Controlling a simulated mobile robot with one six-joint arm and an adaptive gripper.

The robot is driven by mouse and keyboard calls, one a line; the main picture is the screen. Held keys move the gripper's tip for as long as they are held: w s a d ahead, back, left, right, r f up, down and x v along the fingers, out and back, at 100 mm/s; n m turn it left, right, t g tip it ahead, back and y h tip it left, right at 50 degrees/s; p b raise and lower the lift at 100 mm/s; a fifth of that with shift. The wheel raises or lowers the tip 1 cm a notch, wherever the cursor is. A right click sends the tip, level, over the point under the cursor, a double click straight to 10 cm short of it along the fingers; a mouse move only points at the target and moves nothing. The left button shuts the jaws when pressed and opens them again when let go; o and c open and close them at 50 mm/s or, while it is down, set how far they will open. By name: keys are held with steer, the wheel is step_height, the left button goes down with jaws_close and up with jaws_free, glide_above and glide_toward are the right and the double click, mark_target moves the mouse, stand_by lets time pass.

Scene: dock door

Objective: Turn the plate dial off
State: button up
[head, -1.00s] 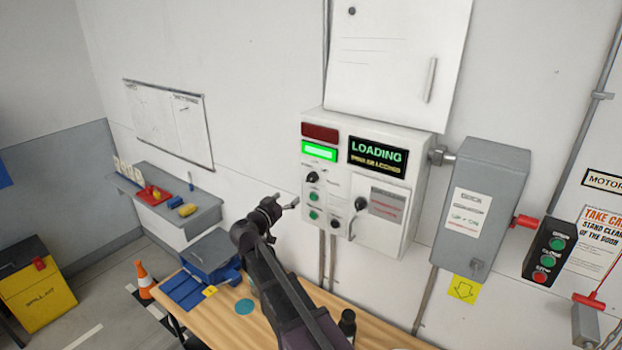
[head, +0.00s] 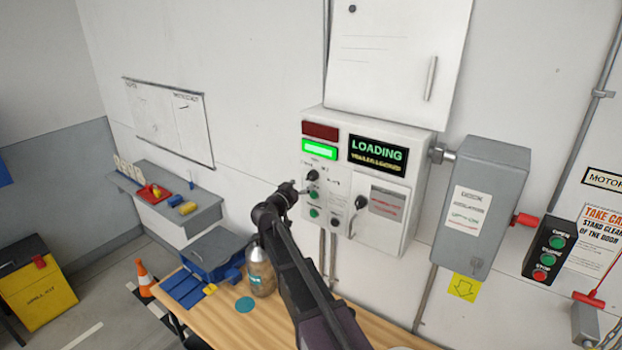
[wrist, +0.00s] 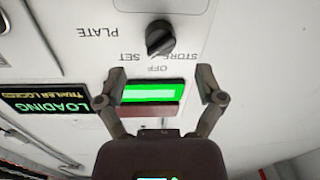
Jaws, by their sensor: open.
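The plate dial (head: 312,175) is a black knob on the white control box (head: 408,148), below a lit green strip. In the wrist view, the dial (wrist: 160,38) appears upside down with the labels PLATE, SET, STORE and OFF around it. I cannot tell surely which label its pointer faces. My gripper (head: 296,190) is at the left front of the box, close to the dial in the head view. In the wrist view, my gripper (wrist: 162,84) is open and empty. Its fingertips flank the green strip, with the dial beyond them, apart from the fingers.
A second black knob (head: 361,202) and green buttons (head: 314,212) are near the dial. The LOADING display (head: 378,155) is right of the strip. A grey box (head: 482,200) stands to the right. A bottle (head: 260,272) stands on the wooden bench (head: 390,330) below.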

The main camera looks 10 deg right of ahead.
mark_target(309, 178)
steer(key=shift+x, duration=2.85)
steer(key=c, duration=1.1)
